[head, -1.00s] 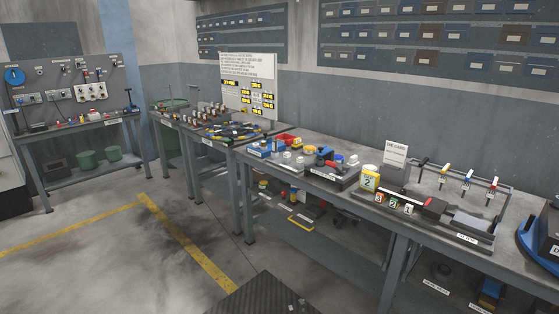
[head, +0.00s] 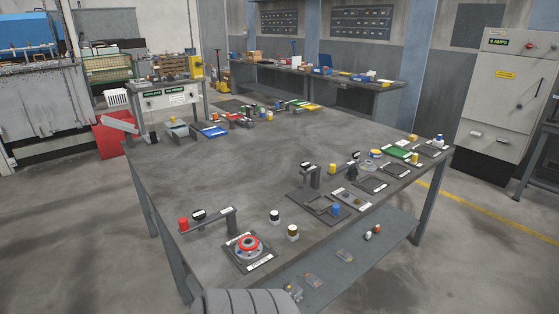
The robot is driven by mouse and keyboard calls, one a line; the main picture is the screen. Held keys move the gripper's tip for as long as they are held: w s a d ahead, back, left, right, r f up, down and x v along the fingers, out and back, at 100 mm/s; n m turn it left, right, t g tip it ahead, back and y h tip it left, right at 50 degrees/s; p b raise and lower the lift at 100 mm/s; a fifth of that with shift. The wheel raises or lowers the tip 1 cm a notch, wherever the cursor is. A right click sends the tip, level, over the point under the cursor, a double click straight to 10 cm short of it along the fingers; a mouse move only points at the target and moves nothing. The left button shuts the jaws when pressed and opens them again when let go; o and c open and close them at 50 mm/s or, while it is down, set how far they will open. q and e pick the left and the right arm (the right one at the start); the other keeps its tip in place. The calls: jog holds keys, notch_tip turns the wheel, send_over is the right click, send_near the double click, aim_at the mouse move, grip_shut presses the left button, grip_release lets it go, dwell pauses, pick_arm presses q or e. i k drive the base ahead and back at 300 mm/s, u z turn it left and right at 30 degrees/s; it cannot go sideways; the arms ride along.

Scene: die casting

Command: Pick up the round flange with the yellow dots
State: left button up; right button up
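A round grey flange (head: 248,252) with a red ring on top sits on a dark square plate (head: 265,262) at the near edge of the large table. I cannot make out yellow dots on it. A small round part (head: 376,154), pale with some yellowish colour, lies at the table's right side, too small to tell its markings. Neither of my grippers shows in the head view.
The large grey table (head: 240,175) has a clear middle. Fixtures and small cylinders line its near and right edges; several small parts stand along its far edge. A lower shelf (head: 345,262) holds loose parts. Grey cabinet (head: 508,85) stands at right.

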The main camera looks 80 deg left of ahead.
aim_at(368, 166)
jog(key=u, duration=1.15)
jog(key=i, duration=2.9)
jog(key=u, duration=3.05)
jog(key=i, duration=0.3)
jog(key=z, duration=0.65)
